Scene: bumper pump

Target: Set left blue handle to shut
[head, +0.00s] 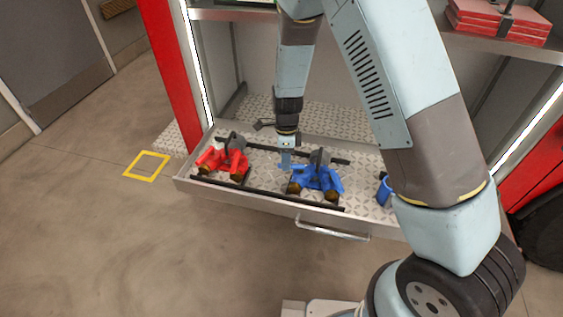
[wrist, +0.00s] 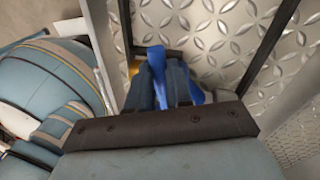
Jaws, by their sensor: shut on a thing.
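The blue valve assembly (head: 322,178) sits on the diamond-plate drawer floor, with brass-coloured ends and a dark body. My gripper (head: 286,165) points down at its left side, at the left blue handle. In the wrist view, the two dark fingers of my gripper (wrist: 161,78) are closed around the blue handle (wrist: 157,56), which shows as a strip between them and beyond their tips. Other blue parts show beside the fingers. The fingers hide much of the handle, and I cannot tell its exact angle.
A red valve assembly (head: 224,160) sits to the left in the same drawer (head: 255,203). A blue cup-like piece (head: 384,190) is at the right, partly behind my arm. Dark rails run along the drawer floor. The floor in front is clear, with a yellow square marking (head: 132,172).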

